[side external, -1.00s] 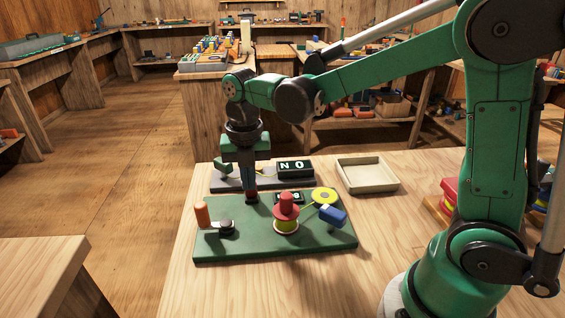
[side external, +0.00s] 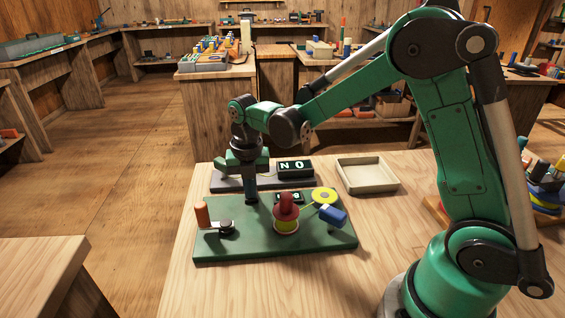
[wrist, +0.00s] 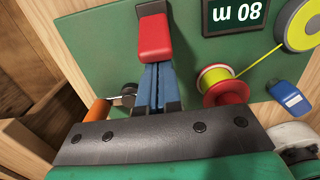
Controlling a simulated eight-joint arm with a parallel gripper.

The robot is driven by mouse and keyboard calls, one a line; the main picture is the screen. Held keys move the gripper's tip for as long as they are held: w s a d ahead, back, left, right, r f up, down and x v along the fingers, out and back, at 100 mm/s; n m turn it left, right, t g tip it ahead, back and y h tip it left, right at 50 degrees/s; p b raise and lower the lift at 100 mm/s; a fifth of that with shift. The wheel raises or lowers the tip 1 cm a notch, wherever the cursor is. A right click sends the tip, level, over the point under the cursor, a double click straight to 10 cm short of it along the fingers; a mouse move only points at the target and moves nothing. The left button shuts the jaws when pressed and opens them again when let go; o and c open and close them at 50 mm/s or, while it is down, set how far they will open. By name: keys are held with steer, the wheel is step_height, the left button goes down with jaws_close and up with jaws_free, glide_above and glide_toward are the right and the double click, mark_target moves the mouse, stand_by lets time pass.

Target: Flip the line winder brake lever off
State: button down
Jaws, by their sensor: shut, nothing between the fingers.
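The line winder is a dark green board (side external: 325,238) on the table. It carries a crank with an orange handle (side external: 202,215), a red-topped spool (side external: 286,206) with yellow line, a yellow wheel (side external: 325,196) and a blue block (side external: 333,215). In the wrist view a red-ended lever (wrist: 155,38) on a dark base lies just past my fingertips. My gripper (side external: 250,199) points down over the board's back left. Its blue fingers (wrist: 158,68) are together and empty, at the lever's red end; contact is unclear. In the side view the lever is hidden by my gripper.
A grey board (side external: 222,183) with a black sign (side external: 295,168) reading "N O" sits behind the winder. An empty beige tray (side external: 368,175) stands at the back right. A small display (wrist: 238,14) on the winder reads "80 m" upside down. The table front is clear.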

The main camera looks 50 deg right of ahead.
steer(key=shift+w+d+r, duration=0.25)
steer(key=shift+w+d, duration=0.05)
steer(key=shift+d, duration=0.05)
stand_by(0.5)
steer(key=shift+w+d+r, duration=0.3)
steer(key=shift+w+d, duration=0.35)
steer(key=shift+w, duration=0.05)
steer(key=shift+r, duration=0.1)
steer(key=shift+r, duration=0.7)
steer(key=shift+s+a+r, duration=0.1)
steer(key=shift+s+a, duration=0.1)
step_height(320, 180, up, 9)
steer(key=w+d, duration=0.2)
steer(key=shift+w+d, duration=0.2)
steer(key=shift+d, duration=0.05)
